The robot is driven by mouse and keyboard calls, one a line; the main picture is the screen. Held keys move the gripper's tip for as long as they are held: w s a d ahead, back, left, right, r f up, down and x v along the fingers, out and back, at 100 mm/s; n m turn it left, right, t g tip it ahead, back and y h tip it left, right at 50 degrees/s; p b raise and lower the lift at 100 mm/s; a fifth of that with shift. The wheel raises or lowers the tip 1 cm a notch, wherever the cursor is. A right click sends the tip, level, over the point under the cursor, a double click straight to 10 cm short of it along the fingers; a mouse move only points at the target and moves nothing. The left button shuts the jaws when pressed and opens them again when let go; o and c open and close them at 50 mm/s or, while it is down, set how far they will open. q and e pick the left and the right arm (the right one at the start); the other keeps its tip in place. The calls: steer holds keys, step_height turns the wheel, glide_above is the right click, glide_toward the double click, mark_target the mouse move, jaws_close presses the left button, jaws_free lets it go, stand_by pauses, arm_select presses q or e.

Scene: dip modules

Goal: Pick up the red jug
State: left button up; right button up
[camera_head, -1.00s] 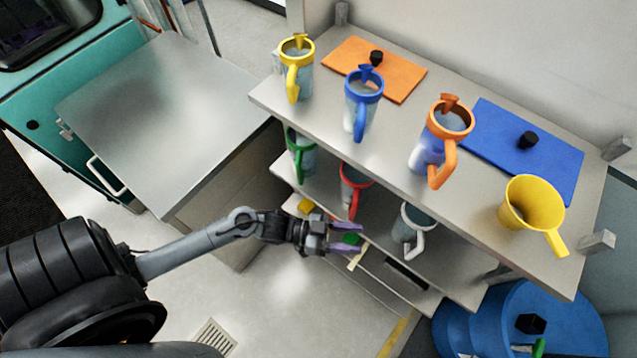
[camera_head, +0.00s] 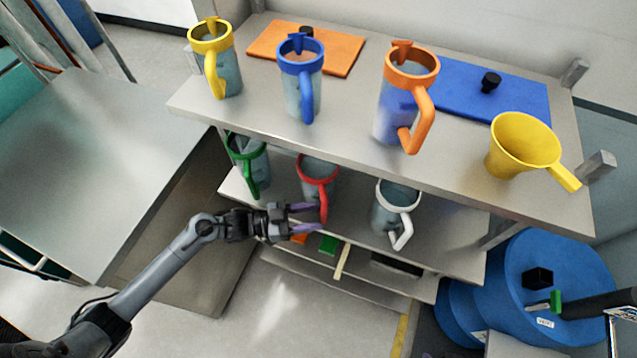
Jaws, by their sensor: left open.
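The red jug (camera_head: 318,172) stands on the middle shelf, under the upper shelf's front edge. It has a clear body with a red rim and a red handle facing the front. My left gripper (camera_head: 312,217) is open, with its purple fingers pointing right at the lower part of the red handle. The fingertips overlap the handle in the picture. I cannot tell whether they touch it or whether the handle is between them.
A green jug (camera_head: 250,163) and a white jug (camera_head: 393,210) flank the red one. Above stand yellow (camera_head: 213,62), blue (camera_head: 301,75) and orange (camera_head: 398,100) jugs and a yellow funnel (camera_head: 523,145). The upper shelf (camera_head: 350,108) overhangs. Blue drums (camera_head: 570,265) stand right.

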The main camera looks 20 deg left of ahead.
arm_select(q)
steer(key=shift+x, duration=2.8)
steer(key=shift+s+d+r, duration=0.1)
steer(key=shift+s, duration=0.15)
jaws_close()
